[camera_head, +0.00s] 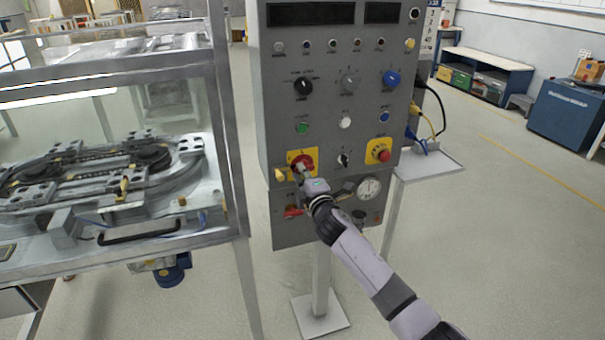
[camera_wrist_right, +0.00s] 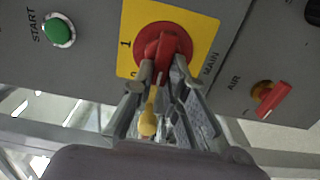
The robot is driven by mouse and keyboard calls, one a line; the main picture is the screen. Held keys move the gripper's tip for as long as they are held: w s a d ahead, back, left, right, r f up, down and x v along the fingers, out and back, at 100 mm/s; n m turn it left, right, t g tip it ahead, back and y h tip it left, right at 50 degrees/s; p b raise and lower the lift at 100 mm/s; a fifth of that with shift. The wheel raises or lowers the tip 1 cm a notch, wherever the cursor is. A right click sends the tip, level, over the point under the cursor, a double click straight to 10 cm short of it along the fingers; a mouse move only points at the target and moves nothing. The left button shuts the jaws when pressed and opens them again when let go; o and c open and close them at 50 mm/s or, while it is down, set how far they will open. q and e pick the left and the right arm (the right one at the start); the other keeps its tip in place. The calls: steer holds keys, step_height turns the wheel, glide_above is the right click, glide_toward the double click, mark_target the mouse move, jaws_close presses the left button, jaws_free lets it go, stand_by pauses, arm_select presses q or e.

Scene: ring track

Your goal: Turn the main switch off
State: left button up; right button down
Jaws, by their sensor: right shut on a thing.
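The main switch is a red rotary knob (camera_head: 301,161) on a yellow plate (camera_head: 313,153), low on the left of the grey control panel (camera_head: 330,107). In the right wrist view the red knob (camera_wrist_right: 164,50) sits on its yellow plate (camera_wrist_right: 200,28), marked "MAIN" with "1" and "0". My right gripper (camera_head: 303,172) is at the knob, and in the wrist view its fingers (camera_wrist_right: 163,80) are shut on the knob's red handle from both sides. The fingertips hide part of the handle's lower end. My left gripper is not in view.
A yellow tag or handle (camera_wrist_right: 149,120) hangs below the switch. The green START button (camera_wrist_right: 58,31) and red AIR valve (camera_wrist_right: 272,97) are nearby. A red stop button (camera_head: 382,155) is to the right. A glass-walled ring track machine (camera_head: 110,235) stands left of the panel.

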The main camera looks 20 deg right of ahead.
stand_by(0.4)
steer(key=c, duration=1.6)
jaws_free()
steer(key=shift+s, duration=0.1)
steer(key=s, duration=1.1)
steer(key=shift+s+d, duration=0.2)
steer(key=shift+s, duration=0.2)
